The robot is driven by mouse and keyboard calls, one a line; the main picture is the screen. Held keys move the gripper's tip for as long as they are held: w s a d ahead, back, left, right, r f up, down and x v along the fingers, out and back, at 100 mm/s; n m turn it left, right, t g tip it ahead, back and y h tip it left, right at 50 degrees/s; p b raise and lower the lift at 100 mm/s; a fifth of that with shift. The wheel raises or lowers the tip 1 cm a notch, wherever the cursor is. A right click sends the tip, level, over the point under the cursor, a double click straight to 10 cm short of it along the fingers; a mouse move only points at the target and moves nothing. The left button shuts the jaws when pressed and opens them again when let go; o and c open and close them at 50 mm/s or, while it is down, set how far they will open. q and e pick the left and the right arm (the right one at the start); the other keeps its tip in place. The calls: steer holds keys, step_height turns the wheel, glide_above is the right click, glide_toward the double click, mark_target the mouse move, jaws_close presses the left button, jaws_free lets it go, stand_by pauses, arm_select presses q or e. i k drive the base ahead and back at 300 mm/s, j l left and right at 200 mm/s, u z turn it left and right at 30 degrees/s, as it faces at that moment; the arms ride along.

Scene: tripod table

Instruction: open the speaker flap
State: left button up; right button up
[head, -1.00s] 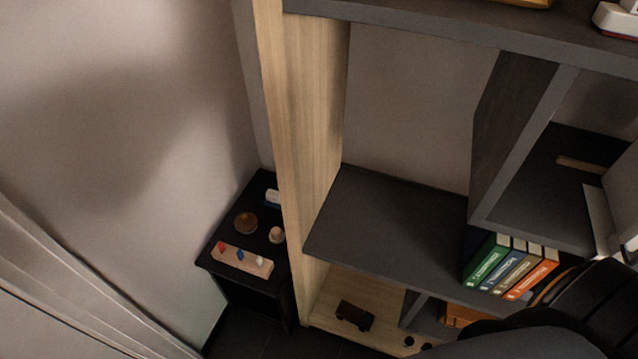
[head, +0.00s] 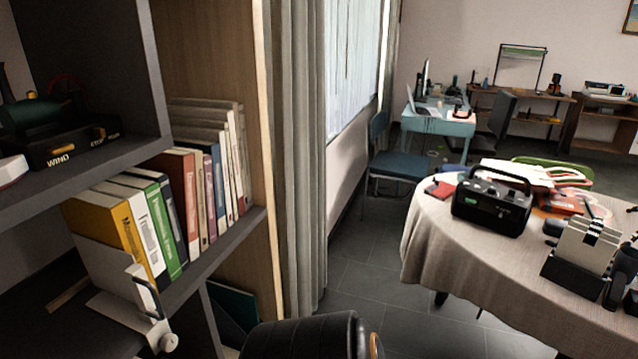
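A black boxy device with a carry handle and knobs on top, which looks like the speaker (head: 492,203), stands upright on a round table (head: 450,255) at the right of the head view. A small green display or label shows on its front. I cannot make out a flap or whether one is open. Neither of my grippers shows in the head view. Only a dark rounded link of my own arm shows at the bottom edge.
A shelf with a row of books (head: 160,215) stands close on the left, beside a curtain (head: 300,150). A dark holder with pale panels (head: 585,250) sits right of the speaker. A blue chair (head: 395,160) and desk stand behind. Dark floor (head: 375,260) is clear between shelf and table.

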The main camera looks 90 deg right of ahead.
mark_target(510, 197)
steer(key=z, duration=3.85)
